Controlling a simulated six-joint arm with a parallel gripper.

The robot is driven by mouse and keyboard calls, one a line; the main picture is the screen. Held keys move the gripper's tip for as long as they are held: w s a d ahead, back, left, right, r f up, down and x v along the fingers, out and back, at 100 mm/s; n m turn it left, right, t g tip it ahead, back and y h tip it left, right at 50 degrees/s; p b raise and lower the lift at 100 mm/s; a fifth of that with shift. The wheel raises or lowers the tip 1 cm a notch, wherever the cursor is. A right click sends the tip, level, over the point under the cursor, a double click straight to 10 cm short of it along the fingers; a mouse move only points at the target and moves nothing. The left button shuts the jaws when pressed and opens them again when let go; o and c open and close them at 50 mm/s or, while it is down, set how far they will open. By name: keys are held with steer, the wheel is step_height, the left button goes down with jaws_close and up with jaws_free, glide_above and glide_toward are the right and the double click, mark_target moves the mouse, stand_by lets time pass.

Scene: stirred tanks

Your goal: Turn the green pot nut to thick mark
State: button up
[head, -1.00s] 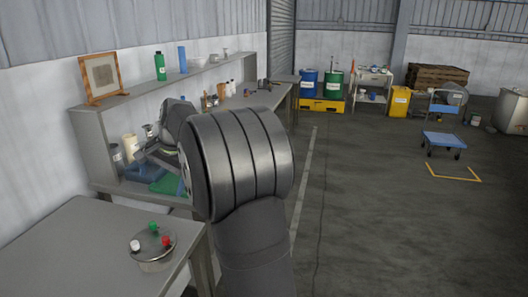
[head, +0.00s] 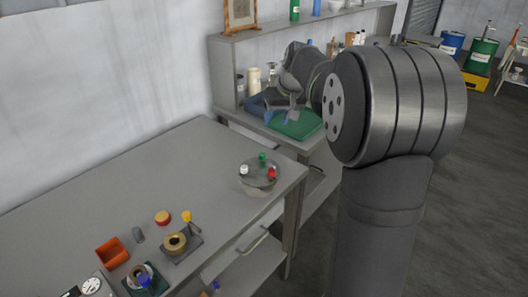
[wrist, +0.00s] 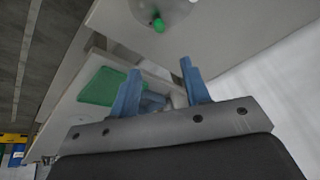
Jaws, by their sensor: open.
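A round metal pot (head: 258,184) stands on the grey bench near its right end. Its lid carries a green nut (head: 262,157), a white nut (head: 244,170) and a red nut (head: 272,174). In the wrist view the green nut (wrist: 158,25) shows at the top edge, beyond my fingertips, on the partly cut-off pot (wrist: 172,8). My gripper (wrist: 160,78) has its two blue fingers apart with nothing between them. In the head view my gripper (head: 281,116) appears beyond the pot, clear of it. I cannot make out any thick mark.
The bench (head: 150,185) also holds an orange box (head: 111,253), a yellow-red round piece (head: 162,218) and a brass ring fixture (head: 175,243). A green mat (head: 296,124) lies on the shelf bench behind. Bench space left of the pot is clear.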

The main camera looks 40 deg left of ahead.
steer(key=n, duration=0.3)
glide_toward(262, 154)
steer(key=x, duration=0.8)
steer(key=shift+a+f, duration=0.1)
steer(key=shift+f, duration=0.1)
steer(key=shift+c, duration=0.2)
jaws_close()
